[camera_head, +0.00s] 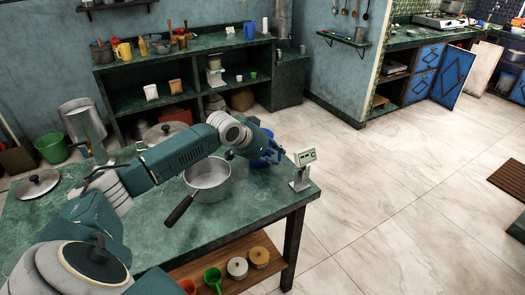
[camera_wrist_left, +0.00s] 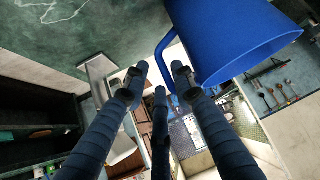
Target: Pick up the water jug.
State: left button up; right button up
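The water jug (camera_wrist_left: 228,40) is a plain blue vessel with a loop handle, large at the upper right of the left wrist view. In the head view only a little of its blue shows behind my left gripper (camera_head: 270,155), near the table's right end. In the wrist view, the dark, jointed fingers of my left gripper (camera_wrist_left: 160,76) are spread apart. The jug's handle (camera_wrist_left: 164,46) comes down between the fingertips, close to the right finger; I cannot tell whether they touch. My right gripper is not in view.
A grey pan (camera_head: 208,179) with a dark handle stands left of the gripper on the green table (camera_head: 262,200). A small scale-like device (camera_head: 301,171) stands at the table's right corner. A lid (camera_head: 38,183) lies at the left. Open floor (camera_head: 400,180) extends right.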

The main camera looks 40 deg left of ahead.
aim_at(279, 155)
pick_arm(q)
jog(key=x, duration=0.4)
jog(key=shift+w, duration=0.2)
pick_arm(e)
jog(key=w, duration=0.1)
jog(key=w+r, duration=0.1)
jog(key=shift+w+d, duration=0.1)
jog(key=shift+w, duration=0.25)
pick_arm(q)
jog(key=c, duration=0.6)
grip_shut()
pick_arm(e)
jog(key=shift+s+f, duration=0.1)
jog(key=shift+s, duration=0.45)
pick_arm(q)
jog(key=shift+r, duration=0.15)
